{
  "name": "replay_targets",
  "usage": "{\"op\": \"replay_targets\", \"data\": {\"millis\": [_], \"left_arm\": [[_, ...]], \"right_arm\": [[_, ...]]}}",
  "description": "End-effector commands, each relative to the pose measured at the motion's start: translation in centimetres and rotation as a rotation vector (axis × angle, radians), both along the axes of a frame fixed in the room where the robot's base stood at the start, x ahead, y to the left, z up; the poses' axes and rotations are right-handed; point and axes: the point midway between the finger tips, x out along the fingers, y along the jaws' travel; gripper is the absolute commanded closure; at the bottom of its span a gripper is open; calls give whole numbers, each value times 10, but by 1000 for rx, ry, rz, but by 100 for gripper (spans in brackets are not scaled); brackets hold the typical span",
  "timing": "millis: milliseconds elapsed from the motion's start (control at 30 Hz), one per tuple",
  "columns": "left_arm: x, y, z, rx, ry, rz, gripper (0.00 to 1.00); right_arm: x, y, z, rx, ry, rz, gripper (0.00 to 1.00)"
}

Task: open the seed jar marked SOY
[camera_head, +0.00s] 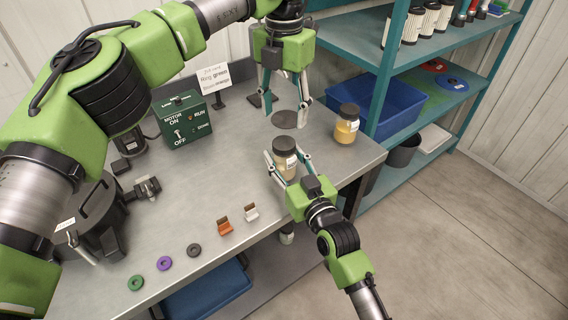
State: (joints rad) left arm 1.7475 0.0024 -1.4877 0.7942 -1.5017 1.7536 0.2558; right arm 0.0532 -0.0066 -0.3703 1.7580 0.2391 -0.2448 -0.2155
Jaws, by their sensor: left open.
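A jar with a dark lid and pale tan contents (285,162) is near the table's right front edge. Its label is too small to read. My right gripper (284,158) has one finger on each side of this jar and appears shut on it. A second dark-lidded jar with yellow contents (347,128) stands upright near the table's right corner; its label cannot be read either. My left gripper (284,98) is open and empty, fingers pointing down, behind the held jar and near a dark round disc (284,119) on the table.
A green motor switch box (183,119) and a small sign (213,78) stand at the back. Coloured rings (165,264) and small orange and white clips (224,227) lie at the front. A black machine (100,225) is at left. A teal shelf (440,45) with a blue bin (384,108) stands right.

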Motion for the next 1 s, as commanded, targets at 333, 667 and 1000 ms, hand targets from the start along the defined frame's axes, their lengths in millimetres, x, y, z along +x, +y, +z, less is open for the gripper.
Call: {"op": "replay_targets", "data": {"millis": [333,667,1000], "left_arm": [[0,0,0,0,0,-96,49],[0,-1,0,1,0,-617,49],[0,-1,0,2,1,-1206,49]], "right_arm": [[0,0,0,0,1,0,100],[0,0,-1,-1,0,0,100],[0,0,-1,-1,0,0,100]]}}
